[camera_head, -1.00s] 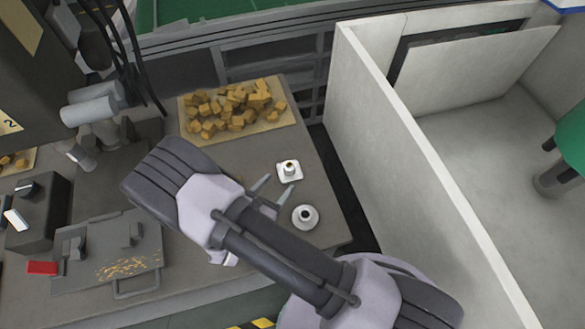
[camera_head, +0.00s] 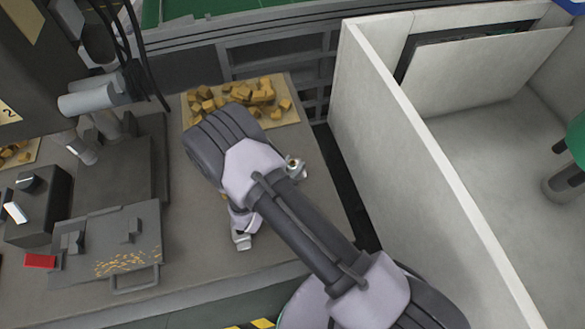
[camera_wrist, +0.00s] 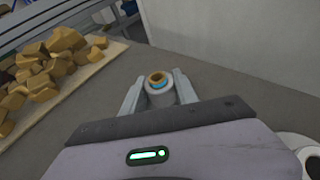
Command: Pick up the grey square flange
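The square flange (camera_head: 297,168) shows in the head view just past the right edge of my arm, partly hidden by it. In the wrist view its round upright hub (camera_wrist: 160,96), with a brass-coloured ring and a blue band at the top, stands between my fingers. My gripper (camera_wrist: 160,82) has one finger on each side of the hub, close to it; I cannot clearly see contact. The square base is mostly hidden.
A round white flange (camera_wrist: 292,168) is cut off at the wrist view's lower right. A board of yellow-brown chunks (camera_head: 285,112) lies at the back. A white partition wall (camera_head: 400,140) stands right of the table. A grey fixture plate (camera_head: 105,240) is at left.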

